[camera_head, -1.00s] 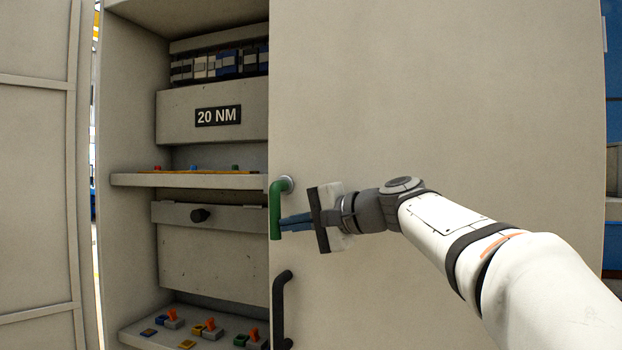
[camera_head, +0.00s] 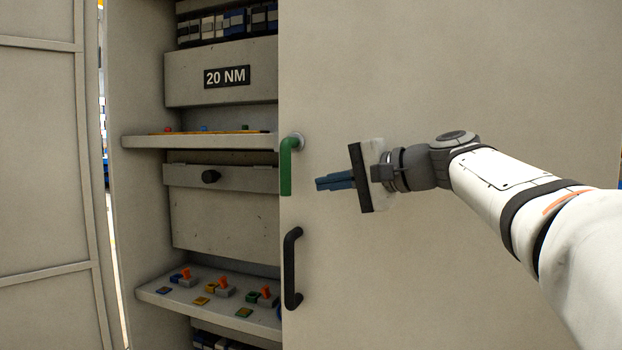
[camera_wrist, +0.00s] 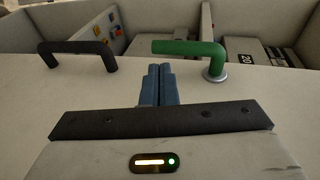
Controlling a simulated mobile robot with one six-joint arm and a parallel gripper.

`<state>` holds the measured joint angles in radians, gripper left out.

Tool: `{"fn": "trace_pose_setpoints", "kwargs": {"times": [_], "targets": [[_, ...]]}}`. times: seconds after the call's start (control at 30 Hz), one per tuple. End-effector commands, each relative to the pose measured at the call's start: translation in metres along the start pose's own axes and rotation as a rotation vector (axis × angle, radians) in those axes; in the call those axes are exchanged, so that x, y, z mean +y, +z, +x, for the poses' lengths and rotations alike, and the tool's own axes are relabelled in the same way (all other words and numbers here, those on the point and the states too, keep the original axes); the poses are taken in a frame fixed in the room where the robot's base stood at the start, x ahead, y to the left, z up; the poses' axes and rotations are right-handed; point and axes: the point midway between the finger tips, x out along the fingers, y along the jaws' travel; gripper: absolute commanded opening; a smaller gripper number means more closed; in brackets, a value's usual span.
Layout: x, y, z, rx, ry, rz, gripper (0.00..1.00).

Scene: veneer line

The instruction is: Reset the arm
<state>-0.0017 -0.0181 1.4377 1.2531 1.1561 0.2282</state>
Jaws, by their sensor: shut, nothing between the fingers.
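My gripper (camera_head: 320,183) is shut and empty, its blue fingers together and pointing left. It is in front of the large beige door panel (camera_head: 430,80), to the right of the green handle (camera_head: 286,168) and apart from it. In the wrist view the closed fingers (camera_wrist: 157,72) point between the black handle (camera_wrist: 78,50) on the left and the green handle (camera_wrist: 188,47) on the right. Both handles are fixed to the panel's left edge in the head view, green above black.
To the left of the panel is an open cabinet with a "20 NM" box (camera_head: 225,76), an upper shelf (camera_head: 200,142), a drawer-like front with a black knob (camera_head: 210,177), and a lower shelf (camera_head: 160,295) holding small coloured parts with orange levers. Another beige panel (camera_head: 40,160) stands at far left.

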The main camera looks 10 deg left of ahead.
Motion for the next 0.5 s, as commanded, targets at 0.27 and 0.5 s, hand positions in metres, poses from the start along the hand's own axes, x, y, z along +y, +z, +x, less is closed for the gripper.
{"fn": "trace_pose_setpoints", "kwargs": {"times": [0.27, 0.5], "targets": [[0.013, -0.001, -0.06, 0.007, 0.0, 0.0, 0.0], [0.019, 0.001, -0.079, 0.005, 0.009, 0.0, 0.0]]}}
